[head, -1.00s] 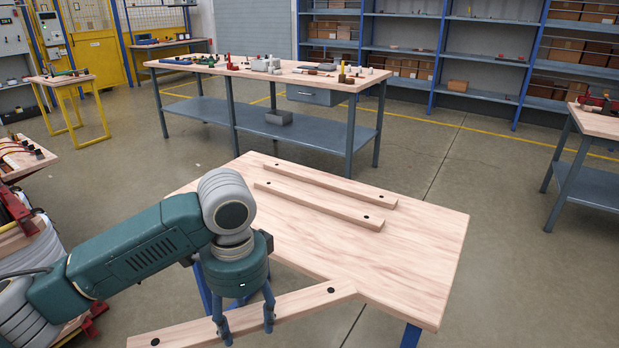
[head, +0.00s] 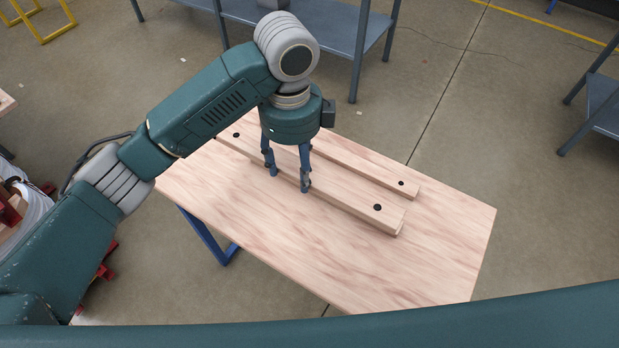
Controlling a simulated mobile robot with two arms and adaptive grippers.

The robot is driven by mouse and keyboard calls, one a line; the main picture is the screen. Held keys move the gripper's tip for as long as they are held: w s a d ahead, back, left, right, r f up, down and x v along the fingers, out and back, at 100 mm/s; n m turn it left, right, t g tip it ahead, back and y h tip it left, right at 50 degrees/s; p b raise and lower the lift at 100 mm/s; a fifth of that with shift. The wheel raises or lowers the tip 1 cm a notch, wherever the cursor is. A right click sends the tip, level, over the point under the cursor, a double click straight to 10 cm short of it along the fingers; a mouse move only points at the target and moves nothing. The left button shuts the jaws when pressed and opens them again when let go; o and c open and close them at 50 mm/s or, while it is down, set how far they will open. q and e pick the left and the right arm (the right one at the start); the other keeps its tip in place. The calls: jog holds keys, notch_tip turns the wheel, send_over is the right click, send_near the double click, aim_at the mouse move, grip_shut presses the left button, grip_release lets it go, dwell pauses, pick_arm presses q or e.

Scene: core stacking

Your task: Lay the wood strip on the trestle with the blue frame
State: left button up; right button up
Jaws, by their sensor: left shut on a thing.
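My left gripper (head: 289,180) is over the trestle, pointing down. Its two fingers are shut on a pale wood strip (head: 345,192) with a dark hole near each end. The held strip lies along the nearer side of another strip (head: 370,168) that rests on the top. Its right end looks double in thickness, with an edge below it, so a second strip seems to be under it. I cannot tell whether they touch. The trestle (head: 435,250) has a pale wood top and a blue frame (head: 212,238). My right gripper is out of view.
The near and right parts of the trestle top are bare. A grey-blue workbench (head: 340,30) stands behind, and another bench (head: 603,105) is at the right. Red parts (head: 103,270) show at the lower left. Open floor surrounds the trestle.

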aim_at(298, 220)
pick_arm(q)
notch_tip(298, 220, down, 19)
jog(key=shift+s+f+p, duration=0.1)
jog(key=shift+s+p, duration=0.05)
jog(key=shift+p, duration=0.5)
jog(key=o, duration=1.6)
jog(key=shift+f, duration=0.15)
jog(key=shift+c, duration=0.2)
jog(key=shift+o, duration=0.2)
notch_tip(298, 220, up, 12)
jog(key=shift+r+b, duration=0.2)
jog(key=shift+b, duration=0.25)
